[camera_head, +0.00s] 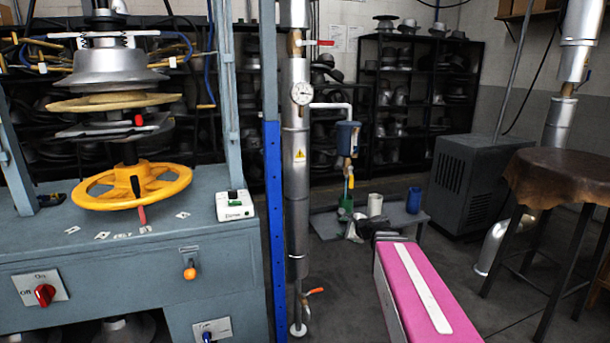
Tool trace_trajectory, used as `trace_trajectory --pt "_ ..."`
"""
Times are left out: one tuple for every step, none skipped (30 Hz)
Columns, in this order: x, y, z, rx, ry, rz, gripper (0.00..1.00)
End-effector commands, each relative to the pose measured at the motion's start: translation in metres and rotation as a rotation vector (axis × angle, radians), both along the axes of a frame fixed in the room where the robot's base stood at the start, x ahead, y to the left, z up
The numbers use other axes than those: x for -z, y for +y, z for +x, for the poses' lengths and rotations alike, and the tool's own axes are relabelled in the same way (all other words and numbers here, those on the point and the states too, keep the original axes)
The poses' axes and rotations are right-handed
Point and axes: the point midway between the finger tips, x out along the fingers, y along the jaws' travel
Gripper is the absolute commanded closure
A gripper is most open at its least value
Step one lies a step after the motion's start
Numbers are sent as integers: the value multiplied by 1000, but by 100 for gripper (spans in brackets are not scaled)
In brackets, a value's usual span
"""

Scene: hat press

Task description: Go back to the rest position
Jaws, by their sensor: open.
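My gripper is not visible in the head view. The hat press stands at the left, with a grey metal hat form (105,68) and tan and dark discs stacked on its central shaft. A yellow handwheel (132,186) sits below them, just above the grey cabinet top. Nothing is seen touching the press.
The grey press cabinet (130,265) fills the lower left. A blue post (276,225) and a silver pipe (296,165) stand beside it. A dark heater box (470,180) and a brown-topped stool (565,178) are at right. Hat shelves (400,92) line the back.

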Motion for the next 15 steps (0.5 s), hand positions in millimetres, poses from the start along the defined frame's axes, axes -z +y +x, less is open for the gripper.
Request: trace_trajectory --pt "18 7 -13 -85 2 -119 55" --pt "29 10 -21 -143 1 -195 55" --pt "44 13 -31 -222 2 -295 55" --pt "54 15 -39 -282 4 -367 55" --pt "65 16 -48 -344 7 -438 55" --pt "78 16 -59 -428 10 -529 55" --pt "88 15 -68 -494 14 -597 55" --pt "98 14 -76 -561 19 -662 55" --pt "110 12 -88 -652 27 -747 55" --pt "118 10 -97 -721 34 -807 55" --pt "126 7 -106 -791 42 -864 55" --pt "136 2 -117 -881 54 -935 55" --pt "142 -2 -125 -948 63 -982 55" --pt "148 -5 -132 -1011 71 -1028 55" --pt "154 -10 -141 -1090 84 -1080 55"
